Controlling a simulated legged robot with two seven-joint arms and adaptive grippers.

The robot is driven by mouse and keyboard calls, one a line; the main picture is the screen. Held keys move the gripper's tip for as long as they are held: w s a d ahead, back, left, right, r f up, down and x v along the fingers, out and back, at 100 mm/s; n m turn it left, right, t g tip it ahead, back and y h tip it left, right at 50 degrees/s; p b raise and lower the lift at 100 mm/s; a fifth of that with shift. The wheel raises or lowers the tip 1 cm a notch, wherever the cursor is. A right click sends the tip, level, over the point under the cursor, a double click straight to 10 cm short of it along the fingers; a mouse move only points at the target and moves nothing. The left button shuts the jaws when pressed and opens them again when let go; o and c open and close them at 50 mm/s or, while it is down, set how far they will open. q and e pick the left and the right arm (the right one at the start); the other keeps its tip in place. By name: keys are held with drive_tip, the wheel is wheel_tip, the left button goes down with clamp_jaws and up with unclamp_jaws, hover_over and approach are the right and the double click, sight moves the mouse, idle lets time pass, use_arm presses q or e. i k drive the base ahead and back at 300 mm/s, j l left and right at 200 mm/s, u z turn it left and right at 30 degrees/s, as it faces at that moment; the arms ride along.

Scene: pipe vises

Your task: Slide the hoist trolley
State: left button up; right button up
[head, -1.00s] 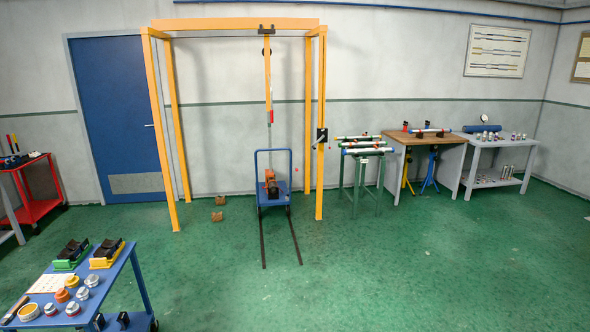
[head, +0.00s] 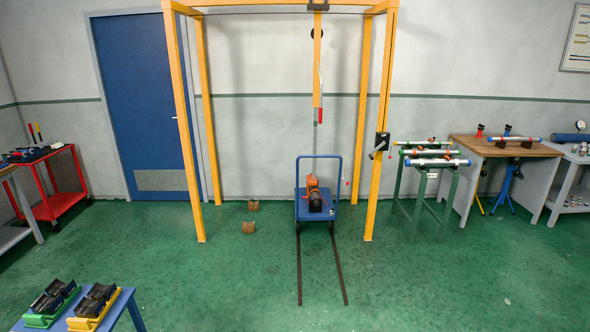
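The hoist trolley (head: 317,6) is a dark block on the top beam of the yellow gantry frame (head: 188,130), right of the beam's middle. A dark crank box (head: 381,145) is fixed on the right gantry post. Neither of my grippers is in view.
Two dark rails (head: 299,270) run along the green floor from the cart toward me. A blue table (head: 128,308) with vises is at lower left, a red cart (head: 62,195) at left. A pipe stand (head: 428,175) and workbench (head: 530,146) are at right.

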sight(316, 34)
drive_tip(key=i, duration=2.15)
